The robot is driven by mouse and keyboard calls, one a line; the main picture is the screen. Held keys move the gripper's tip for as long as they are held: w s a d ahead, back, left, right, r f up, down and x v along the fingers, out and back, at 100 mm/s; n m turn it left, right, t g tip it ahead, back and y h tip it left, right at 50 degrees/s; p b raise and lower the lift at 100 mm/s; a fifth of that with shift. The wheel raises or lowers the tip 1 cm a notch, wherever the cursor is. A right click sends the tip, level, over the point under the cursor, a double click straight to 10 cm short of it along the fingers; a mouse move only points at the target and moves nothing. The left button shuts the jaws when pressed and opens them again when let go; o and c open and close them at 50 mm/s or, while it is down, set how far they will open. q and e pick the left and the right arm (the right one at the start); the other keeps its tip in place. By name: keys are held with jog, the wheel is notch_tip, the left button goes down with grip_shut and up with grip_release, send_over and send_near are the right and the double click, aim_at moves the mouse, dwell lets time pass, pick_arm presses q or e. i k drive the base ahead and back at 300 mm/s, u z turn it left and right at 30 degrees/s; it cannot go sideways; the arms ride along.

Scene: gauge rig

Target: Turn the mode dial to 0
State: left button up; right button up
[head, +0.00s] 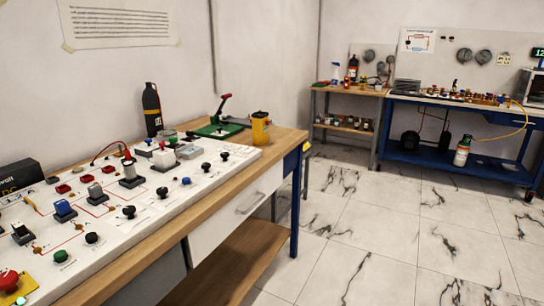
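A white control panel (140,222) lies on a wooden-topped workbench (286,136) at the left. It carries several black knobs, among them one near the front edge (92,238), one in the middle (129,211) and one toward the far end (206,167). I cannot tell which of them is the mode dial, and any markings or numbers are too small to read. Neither of my grippers is in view.
A red emergency button (9,281) sits at the panel's near left. A black bottle (152,110), a yellow can (260,128) and a green-based lever device (220,125) stand at the bench's far end. Blue workbench (455,150) stands behind; tiled floor (375,235) between is clear.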

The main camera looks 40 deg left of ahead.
aim_at(206, 165)
jog(key=z, duration=0.1)
jog(key=i, duration=2.35)
jog(key=u, duration=2.75)
